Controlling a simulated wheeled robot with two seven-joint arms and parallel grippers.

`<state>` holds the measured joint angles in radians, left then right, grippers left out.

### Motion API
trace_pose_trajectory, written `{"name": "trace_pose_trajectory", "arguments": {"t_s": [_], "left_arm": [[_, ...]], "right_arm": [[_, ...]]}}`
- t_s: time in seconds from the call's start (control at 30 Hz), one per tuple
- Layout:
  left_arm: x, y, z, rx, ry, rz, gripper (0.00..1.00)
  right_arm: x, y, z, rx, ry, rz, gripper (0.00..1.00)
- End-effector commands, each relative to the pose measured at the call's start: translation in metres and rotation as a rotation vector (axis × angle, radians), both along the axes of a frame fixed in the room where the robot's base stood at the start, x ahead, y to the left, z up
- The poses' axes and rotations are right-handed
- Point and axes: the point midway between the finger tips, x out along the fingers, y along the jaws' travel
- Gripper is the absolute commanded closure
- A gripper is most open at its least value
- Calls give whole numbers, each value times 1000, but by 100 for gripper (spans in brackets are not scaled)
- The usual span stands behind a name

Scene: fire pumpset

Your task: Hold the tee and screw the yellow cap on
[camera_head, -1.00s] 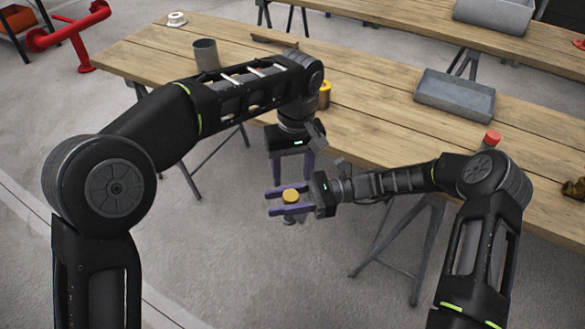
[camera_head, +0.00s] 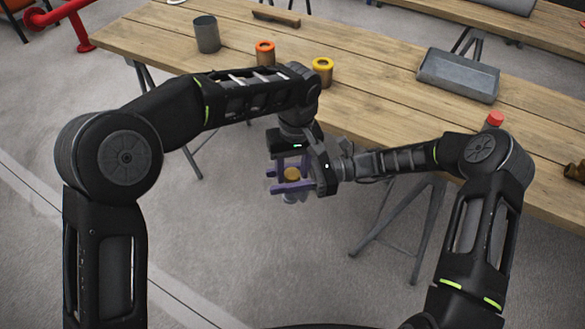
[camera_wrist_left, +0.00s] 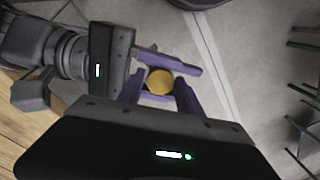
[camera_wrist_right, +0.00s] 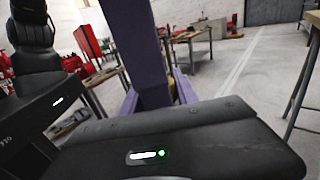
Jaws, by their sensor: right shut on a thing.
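The yellow cap (camera_head: 291,174) sits above a grey fitting (camera_head: 289,198), apparently the tee, mostly hidden by fingers. My right gripper (camera_head: 276,180) comes from the right with purple fingers shut on the tee, off the table's front edge. My left gripper (camera_head: 293,167) points down from above, its fingers on either side of the cap. In the left wrist view the cap (camera_wrist_left: 160,82) shows between these fingers, with a small gap on the left side, so they look open. The right wrist view shows mainly purple fingers; the tee is hidden there. How the cap sits on the tee is unclear.
The wooden table (camera_head: 385,105) carries a grey cup (camera_head: 208,36), an orange-topped cylinder (camera_head: 265,54), a yellow-topped cylinder (camera_head: 322,72), a grey tray (camera_head: 458,78) and a red-topped item (camera_head: 494,121). Both grippers are close together over open floor before the table.

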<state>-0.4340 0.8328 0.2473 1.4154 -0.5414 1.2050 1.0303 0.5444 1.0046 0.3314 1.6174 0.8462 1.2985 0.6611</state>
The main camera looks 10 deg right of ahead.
Motion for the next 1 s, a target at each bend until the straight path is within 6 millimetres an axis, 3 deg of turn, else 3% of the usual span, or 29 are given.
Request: {"name": "trace_pose_trajectory", "arguments": {"t_s": [0.5, 0.77, 1.0], "left_arm": [[0, 0, 0, 0, 0, 0, 100], [0, 0, 0, -1, 1, -23, 100], [0, 0, 0, 1, 12, -280, 100]], "right_arm": [[0, 0, 1, 2, -1, 1, 100], [0, 0, 1, 2, -1, 1, 100], [0, 0, 1, 2, -1, 1, 100]]}}
